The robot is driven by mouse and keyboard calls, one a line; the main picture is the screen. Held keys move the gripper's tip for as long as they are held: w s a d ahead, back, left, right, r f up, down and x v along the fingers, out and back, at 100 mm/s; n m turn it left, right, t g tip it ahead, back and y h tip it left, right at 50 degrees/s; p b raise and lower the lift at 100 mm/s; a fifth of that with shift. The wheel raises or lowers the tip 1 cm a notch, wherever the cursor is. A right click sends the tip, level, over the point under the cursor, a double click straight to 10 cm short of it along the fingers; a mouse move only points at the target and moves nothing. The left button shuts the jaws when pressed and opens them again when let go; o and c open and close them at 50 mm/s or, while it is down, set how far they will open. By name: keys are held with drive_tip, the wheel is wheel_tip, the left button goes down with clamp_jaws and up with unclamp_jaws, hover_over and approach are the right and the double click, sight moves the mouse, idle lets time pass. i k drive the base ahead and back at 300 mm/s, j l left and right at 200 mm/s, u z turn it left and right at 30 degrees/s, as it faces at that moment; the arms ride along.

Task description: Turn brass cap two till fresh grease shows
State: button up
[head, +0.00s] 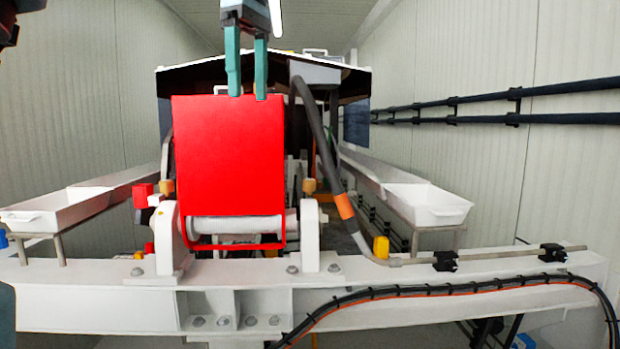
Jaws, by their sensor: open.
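My gripper (247,95) hangs at the top centre with two green fingers pointing down, open with a gap between them. Its fingertips overlap the top edge of a red panel (229,150); I cannot tell whether they touch it. Small brass-coloured or orange fittings show beside the panel, one on the left (167,187) and one on the right (309,186). I cannot tell whether either is brass cap two. The panel hides what lies behind it. No grease can be made out.
A white beam (450,270) crosses the front, with a black cable (440,290) along it. A dark hose (320,130) curves down right of the panel. White trays stand left (70,203) and right (425,205). Dark pipes (560,90) run along the right wall.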

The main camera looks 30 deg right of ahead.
sight(309, 185)
drive_tip(key=i+l, duration=0.2)
drive_tip(key=l, duration=0.15)
drive_tip(key=i+l, duration=0.45)
drive_tip(key=l, duration=0.3)
